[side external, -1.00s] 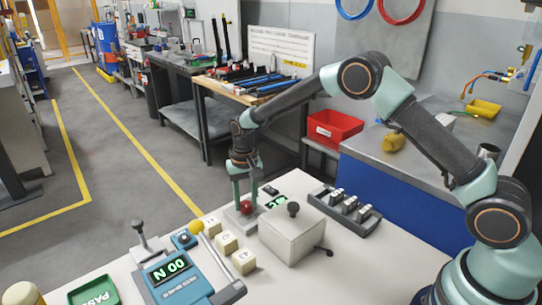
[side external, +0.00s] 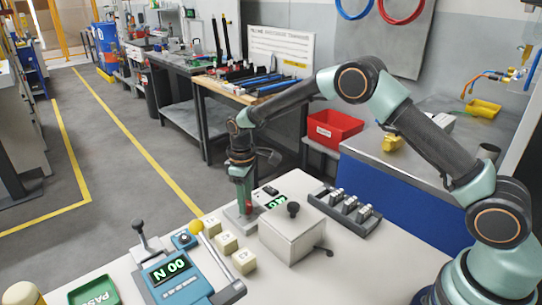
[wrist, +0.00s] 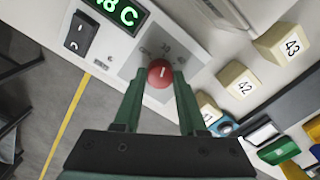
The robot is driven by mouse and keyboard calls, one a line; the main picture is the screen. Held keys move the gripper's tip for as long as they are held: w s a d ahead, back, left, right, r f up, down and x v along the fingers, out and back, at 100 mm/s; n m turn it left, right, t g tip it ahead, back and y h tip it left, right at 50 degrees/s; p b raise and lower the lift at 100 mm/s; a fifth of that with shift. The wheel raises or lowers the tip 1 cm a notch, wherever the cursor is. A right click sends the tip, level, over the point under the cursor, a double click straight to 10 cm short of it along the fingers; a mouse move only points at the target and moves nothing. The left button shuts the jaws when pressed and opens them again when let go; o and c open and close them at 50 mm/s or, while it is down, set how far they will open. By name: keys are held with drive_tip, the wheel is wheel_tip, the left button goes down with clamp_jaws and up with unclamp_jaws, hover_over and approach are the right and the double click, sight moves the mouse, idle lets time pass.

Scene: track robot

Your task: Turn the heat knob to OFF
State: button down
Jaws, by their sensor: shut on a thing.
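The heat knob is a small red ball-like knob (wrist: 160,74) with a white mark, on a grey plate (wrist: 138,68) with small dial labels. The mark points roughly upward in the wrist view; the labels are too small to read surely. My gripper (wrist: 158,84) has one finger on each side of the knob and is shut on it. In the side view my gripper (side external: 244,203) points down at the plate, and the knob (side external: 249,206) is partly hidden by the fingers. A green display (wrist: 122,12) ending in "8 C" is beside the plate.
A black rocker switch (wrist: 81,34) is close to the display. Cream numbered blocks (side external: 226,242) stand in front of the plate. A white box with a black knob (side external: 292,235) stands to the right, and a blue scale-like device (side external: 178,277) at front left.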

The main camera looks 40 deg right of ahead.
drive_tip(key=n, duration=0.5)
drive_tip(key=shift+d, duration=0.2)
drive_tip(key=n, duration=0.5)
drive_tip(key=shift+n, duration=0.4)
drive_tip(key=shift+c, duration=2.3)
unclamp_jaws()
drive_tip(key=shift+a, duration=0.1)
wheel_tip(320, 180, up, 12)
drive_tip(key=shift+w, duration=0.25)
drive_tip(key=shift+r, duration=0.1)
